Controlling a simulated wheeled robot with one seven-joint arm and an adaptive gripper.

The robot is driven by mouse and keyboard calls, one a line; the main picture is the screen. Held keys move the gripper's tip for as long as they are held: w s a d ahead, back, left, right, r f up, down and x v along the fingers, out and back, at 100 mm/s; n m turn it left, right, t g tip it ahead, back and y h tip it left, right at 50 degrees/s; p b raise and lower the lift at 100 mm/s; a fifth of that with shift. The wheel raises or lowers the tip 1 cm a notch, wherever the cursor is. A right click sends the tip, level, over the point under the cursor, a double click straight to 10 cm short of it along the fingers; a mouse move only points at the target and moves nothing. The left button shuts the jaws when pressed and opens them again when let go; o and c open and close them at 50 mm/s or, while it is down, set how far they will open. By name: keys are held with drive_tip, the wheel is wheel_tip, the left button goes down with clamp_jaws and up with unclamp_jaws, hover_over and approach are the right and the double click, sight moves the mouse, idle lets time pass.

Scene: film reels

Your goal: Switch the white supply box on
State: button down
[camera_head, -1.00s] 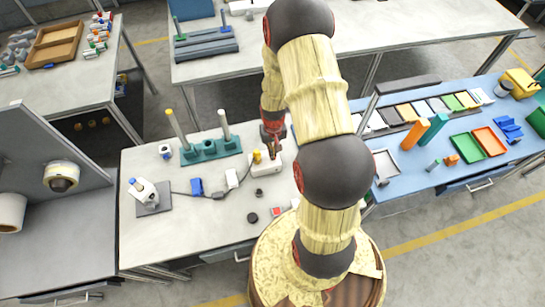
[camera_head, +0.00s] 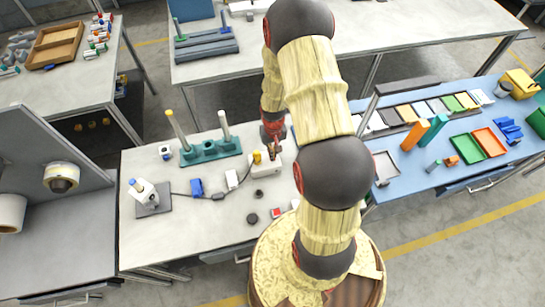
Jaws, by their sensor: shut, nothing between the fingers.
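The white supply box (camera_head: 267,170) sits on the grey table in front of my arm. A yellow knob-like part (camera_head: 257,157) stands on its left side. A dark cable runs left from near the box. My gripper (camera_head: 276,150) is shut and empty, pointing down above the back of the box, just right of the yellow part. I cannot tell whether its tips touch the box. The switch cannot be made out, and its position is not visible.
A teal stand with posts (camera_head: 210,149) is behind to the left. Small dark discs (camera_head: 252,218) lie in front. The table's front left is clear.

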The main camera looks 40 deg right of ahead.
drive_tip(key=shift+f+b, duration=0.85)
drive_tip(key=shift+f, duration=0.3)
idle(0.8)
drive_tip(key=shift+r, duration=0.1)
drive_tip(key=shift+r+p, duration=2.3)
drive_tip(key=shift+r, duration=1.15)
drive_tip(key=shift+s+f, duration=0.1)
